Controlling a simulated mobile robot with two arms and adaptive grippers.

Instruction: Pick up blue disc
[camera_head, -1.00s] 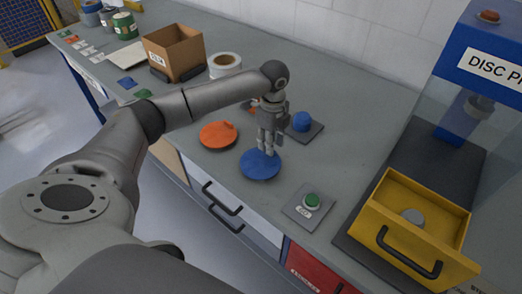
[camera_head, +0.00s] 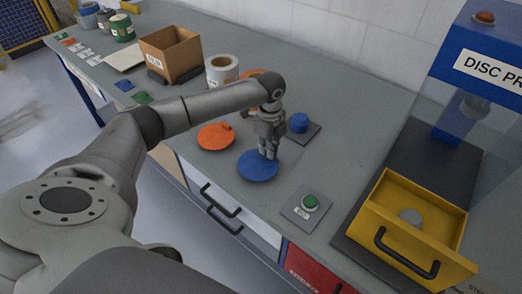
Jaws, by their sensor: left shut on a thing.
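The blue disc (camera_head: 256,167) lies flat at the front edge of the grey bench top, or just above it; I cannot tell which. My left gripper (camera_head: 268,154) points down over the disc's upper right part and is shut on it. The fingertips hide a small part of the disc where they meet it. My right gripper is not in view.
An orange disc (camera_head: 215,137) lies left of the blue disc. A blue knob (camera_head: 299,122) on a dark plate stands behind my gripper. A green button (camera_head: 310,202) sits to the right. A yellow drawer (camera_head: 453,244) stands open at the disc press. A cardboard box (camera_head: 171,51) stands at the back.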

